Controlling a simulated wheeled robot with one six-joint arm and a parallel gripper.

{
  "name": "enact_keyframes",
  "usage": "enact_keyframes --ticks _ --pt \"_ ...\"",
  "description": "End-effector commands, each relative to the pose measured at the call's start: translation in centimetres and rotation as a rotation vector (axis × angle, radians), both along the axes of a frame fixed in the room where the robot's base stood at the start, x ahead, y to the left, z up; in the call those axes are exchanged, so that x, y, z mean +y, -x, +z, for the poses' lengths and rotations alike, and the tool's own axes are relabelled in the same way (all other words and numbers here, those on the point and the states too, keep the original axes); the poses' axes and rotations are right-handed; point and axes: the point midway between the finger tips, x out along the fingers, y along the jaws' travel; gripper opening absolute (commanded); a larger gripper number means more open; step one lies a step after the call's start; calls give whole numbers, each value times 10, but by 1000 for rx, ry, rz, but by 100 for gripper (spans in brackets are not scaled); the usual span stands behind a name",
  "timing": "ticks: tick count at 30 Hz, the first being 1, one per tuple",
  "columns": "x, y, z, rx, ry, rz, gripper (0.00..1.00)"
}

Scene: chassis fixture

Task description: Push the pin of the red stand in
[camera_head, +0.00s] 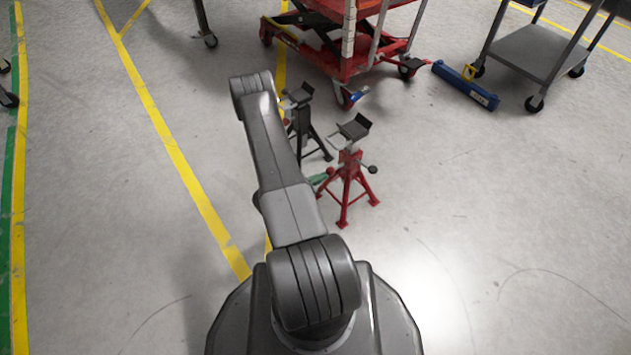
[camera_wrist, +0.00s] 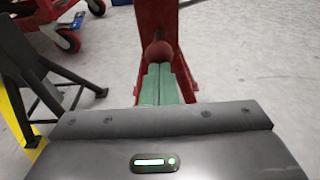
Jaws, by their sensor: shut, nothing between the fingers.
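The red stand (camera_head: 347,182) stands on the floor just right of my arm, with a dark saddle on top. In the wrist view its red post (camera_wrist: 160,18) rises straight ahead. A dark red round knob, the end of the pin (camera_wrist: 157,52), sits in front of the post, facing me. My gripper (camera_wrist: 159,70) is shut and empty, its green fingers side by side with their tips right at the knob. I cannot tell whether they touch it. In the head view only a bit of the green fingers (camera_head: 319,179) shows at the stand's left side.
A black stand (camera_head: 303,125) stands close behind and left of the red one. A red lift cart (camera_head: 345,60) is behind them. A blue bar (camera_head: 466,86) lies on the floor beside a grey cart (camera_head: 540,50). The floor right of the red stand is clear.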

Motion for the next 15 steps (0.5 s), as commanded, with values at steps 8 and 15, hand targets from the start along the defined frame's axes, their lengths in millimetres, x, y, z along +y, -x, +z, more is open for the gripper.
enact_keyframes --ticks 8,15 --pt "-11 -8 0 -1 -1 0 0" --pt "-3 -3 -1 1 1 2 0"
